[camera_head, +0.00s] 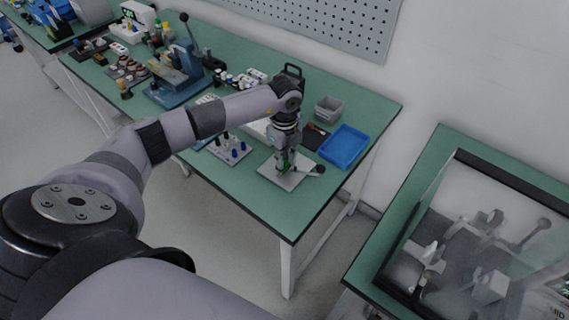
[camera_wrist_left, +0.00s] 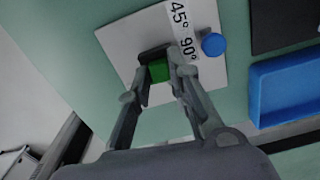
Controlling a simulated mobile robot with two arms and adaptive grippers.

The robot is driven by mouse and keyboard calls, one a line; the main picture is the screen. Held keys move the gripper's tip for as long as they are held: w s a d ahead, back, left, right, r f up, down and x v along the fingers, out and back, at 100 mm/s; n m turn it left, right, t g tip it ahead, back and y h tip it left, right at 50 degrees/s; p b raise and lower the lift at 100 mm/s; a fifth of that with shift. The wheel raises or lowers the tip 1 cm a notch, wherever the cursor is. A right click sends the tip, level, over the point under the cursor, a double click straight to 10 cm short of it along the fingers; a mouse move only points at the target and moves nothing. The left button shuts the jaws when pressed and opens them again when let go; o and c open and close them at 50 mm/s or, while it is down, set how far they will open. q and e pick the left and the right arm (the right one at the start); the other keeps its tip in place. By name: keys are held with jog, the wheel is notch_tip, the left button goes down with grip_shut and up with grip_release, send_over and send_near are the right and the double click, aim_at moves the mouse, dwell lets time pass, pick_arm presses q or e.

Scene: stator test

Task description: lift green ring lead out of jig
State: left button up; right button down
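The jig is a pale flat plate (camera_wrist_left: 122,42) on the green table, with a strip marked 45° and 90° (camera_wrist_left: 182,32). It also shows in the head view (camera_head: 271,174). A green part (camera_wrist_left: 159,71), which looks like the green ring lead, is at the plate between the fingers of my left gripper (camera_wrist_left: 163,66). A dark piece lies just beyond it. In the head view my left gripper (camera_head: 284,160) points down over the plate. The fingers stand close around the green part; I cannot tell whether they press on it. My right gripper is not in view.
A blue round knob (camera_wrist_left: 213,44) stands on the plate beside the strip. A blue tray (camera_head: 343,146) and a grey bin (camera_head: 328,109) are to the right. A rack with blue pegs (camera_head: 229,150) is to the left. The table's front edge is close by.

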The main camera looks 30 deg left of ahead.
pick_arm(q)
grip_shut()
jog(key=shift+r+p, duration=1)
jog(key=shift+r, duration=0.25)
